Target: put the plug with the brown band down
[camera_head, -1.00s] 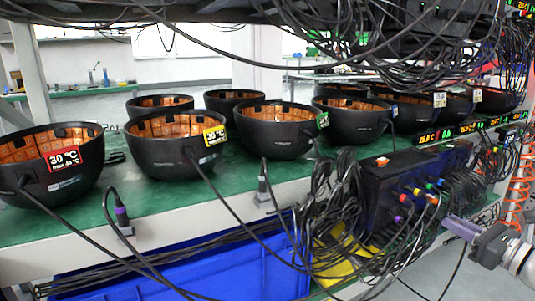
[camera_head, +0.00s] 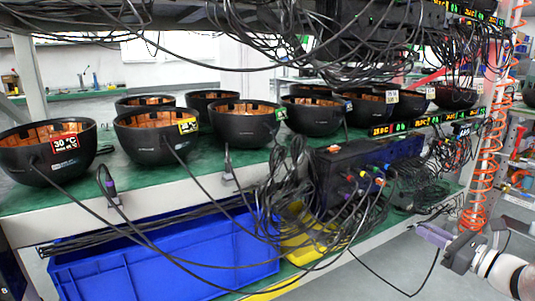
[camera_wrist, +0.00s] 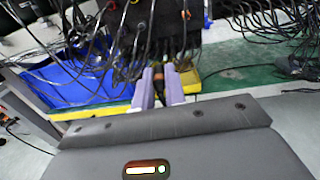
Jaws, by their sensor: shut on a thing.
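My gripper (camera_head: 432,235) is at the lower right in the head view, in front of the rack and clear of the green shelf. In the wrist view its two pale purple fingers (camera_wrist: 158,88) are shut on a dark plug (camera_wrist: 158,73) with a brownish band, held between the tips. A dark cable hangs in a loop below my gripper in the head view. The plug is too small to make out there. The dark box with coloured plugs (camera_head: 350,175) stands left of my gripper, apart from it.
Several black bowls (camera_head: 50,165) with copper-coloured insides stand on the green shelf (camera_head: 60,200). A purple-banded plug (camera_head: 110,187) and a grey plug (camera_head: 229,170) are at its front edge. A blue bin (camera_head: 150,265) and a yellow bin (camera_head: 308,235) sit below. Loose cables hang around the box.

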